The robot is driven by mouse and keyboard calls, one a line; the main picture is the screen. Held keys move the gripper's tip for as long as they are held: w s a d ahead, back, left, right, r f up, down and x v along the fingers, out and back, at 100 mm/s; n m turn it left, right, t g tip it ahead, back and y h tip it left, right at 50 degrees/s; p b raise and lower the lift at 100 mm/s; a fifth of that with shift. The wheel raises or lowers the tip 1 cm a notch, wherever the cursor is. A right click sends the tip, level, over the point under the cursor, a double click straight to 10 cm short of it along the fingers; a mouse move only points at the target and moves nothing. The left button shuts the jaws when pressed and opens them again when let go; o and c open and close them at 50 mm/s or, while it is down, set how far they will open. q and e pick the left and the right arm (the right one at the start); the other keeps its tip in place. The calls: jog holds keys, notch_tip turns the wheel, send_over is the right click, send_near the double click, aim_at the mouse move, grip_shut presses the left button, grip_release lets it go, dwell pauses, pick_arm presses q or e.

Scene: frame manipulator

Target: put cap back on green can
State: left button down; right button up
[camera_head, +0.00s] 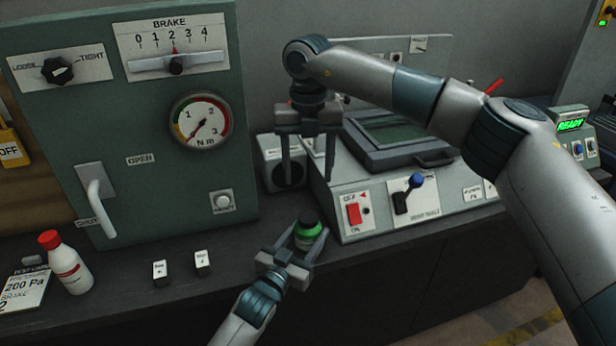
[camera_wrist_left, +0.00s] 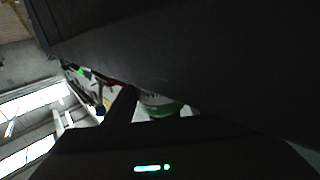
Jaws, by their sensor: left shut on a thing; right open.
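The green can (camera_head: 305,237) stands upright at the front of the bench, between the fingers of my left gripper (camera_head: 302,243), which is shut on it. A black piece sits on top of the can; I cannot tell whether it is the loose cap resting there or fitted down. In the left wrist view, part of the can (camera_wrist_left: 158,106) shows, green with a pale band, and its top is hidden. My right gripper (camera_head: 308,168) is open and empty, fingers pointing down, above and behind the can in the head view.
A grey-green panel (camera_head: 140,190) with dial, gauge and white handle stands at left. A console (camera_head: 400,190) with red switch and blue-tipped lever is behind right. A red-capped white bottle (camera_head: 70,265) and two small label blocks (camera_head: 202,262) stand on the dark bench (camera_head: 180,295).

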pick_arm(q)
jog(key=c, duration=0.7)
grip_release()
jog(key=b+v, duration=0.2)
jog(key=v, duration=1.5)
jog(key=shift+s+b, duration=0.2)
jog(key=shift+b, duration=0.15)
jog(key=shift+a+f, duration=0.1)
